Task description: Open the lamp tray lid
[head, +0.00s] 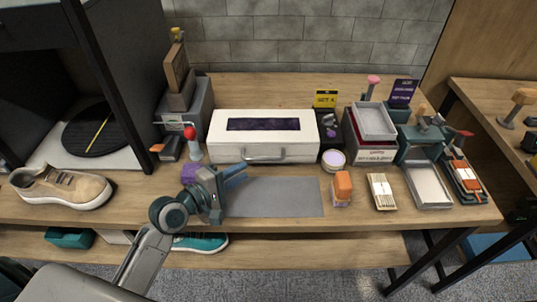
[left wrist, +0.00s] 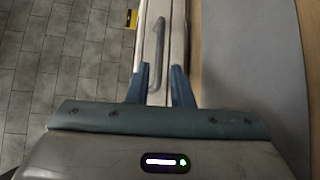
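The lamp tray is a white box (head: 225,128) with a dark window in its top and a grey handle (head: 265,156) on its front. Its lid looks shut. My left gripper (head: 240,175) is in front of the box, just left of and nearer than the handle. In the left wrist view, its two blue-grey fingers (left wrist: 160,85) are apart, with the handle (left wrist: 159,50) showing ahead and its lower end seen between them. I cannot tell whether they touch the handle. My right gripper is not in view.
A grey mat (head: 275,198) lies before the box. A beige sneaker (head: 62,188) is at left. A red-topped bottle (head: 192,145) stands left of the box. A round jar (head: 334,160) and an orange-topped item (head: 342,187) stand to the right, near a grey tray (head: 428,186).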

